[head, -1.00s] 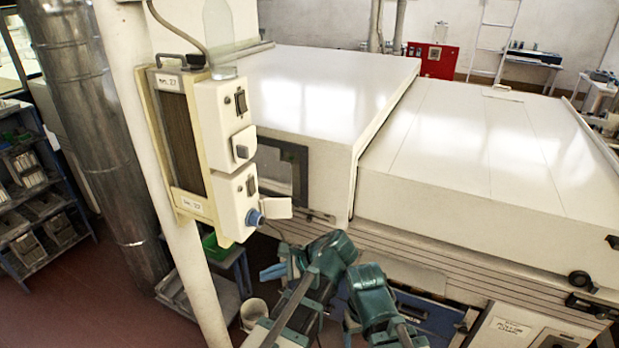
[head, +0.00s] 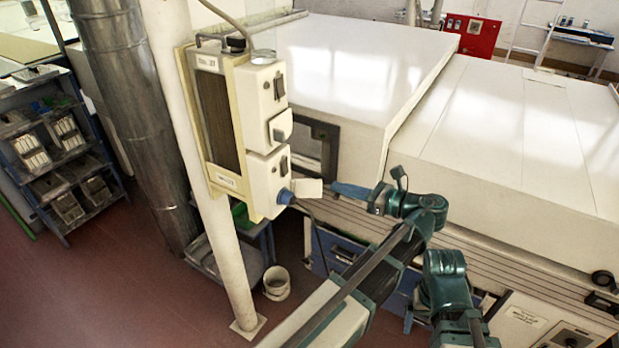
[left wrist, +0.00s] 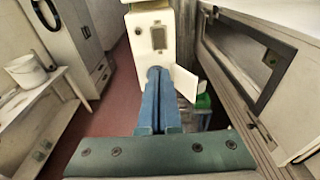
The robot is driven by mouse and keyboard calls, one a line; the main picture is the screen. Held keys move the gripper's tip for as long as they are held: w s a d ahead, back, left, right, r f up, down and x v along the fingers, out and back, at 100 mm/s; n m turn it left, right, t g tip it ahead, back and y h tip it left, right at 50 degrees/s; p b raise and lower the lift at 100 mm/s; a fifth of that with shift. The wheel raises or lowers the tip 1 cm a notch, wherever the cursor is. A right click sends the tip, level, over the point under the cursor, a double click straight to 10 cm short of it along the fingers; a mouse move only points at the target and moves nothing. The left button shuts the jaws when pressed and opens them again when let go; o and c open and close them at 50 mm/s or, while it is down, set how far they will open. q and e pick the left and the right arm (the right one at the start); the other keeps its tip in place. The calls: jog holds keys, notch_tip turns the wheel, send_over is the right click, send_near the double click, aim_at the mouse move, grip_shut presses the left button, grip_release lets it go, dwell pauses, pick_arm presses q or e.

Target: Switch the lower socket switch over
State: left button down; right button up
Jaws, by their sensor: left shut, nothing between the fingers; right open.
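The cream socket box is strapped to a white post. Its lower socket (head: 262,180) has a dark lower switch (head: 284,163) on its front, also visible in the left wrist view (left wrist: 158,38). Below the switch are a blue plug or ring (head: 285,197) and a white flap (head: 307,188) standing open, also seen in the left wrist view (left wrist: 187,83). My left gripper (head: 334,187) is shut and empty, its blue fingers pointing at the lower socket from the right, close to the flap. Contact cannot be told. My right arm's fingers do not show.
The upper socket (head: 265,95) has its own dark switch (head: 279,87) and a closed cover (head: 280,125). The large white tunnel housing (head: 360,70) stands behind and right. A metal duct (head: 130,110) and shelf rack (head: 70,160) are left. A bucket (head: 277,283) is on the floor.

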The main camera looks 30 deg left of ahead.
aim_at(287, 174)
pick_arm(q)
jog(key=a, duration=0.4)
jog(key=a+f+b, duration=0.1)
jog(key=a, duration=0.4)
jog(key=w+a, duration=0.1)
jog(key=a, duration=0.3)
jog(key=shift+a+f+b, duration=0.3)
jog(key=shift+a+f, duration=0.05)
jog(key=shift+a+f, duration=0.15)
jog(key=shift+a, duration=0.1)
jog(key=shift+d, duration=0.1)
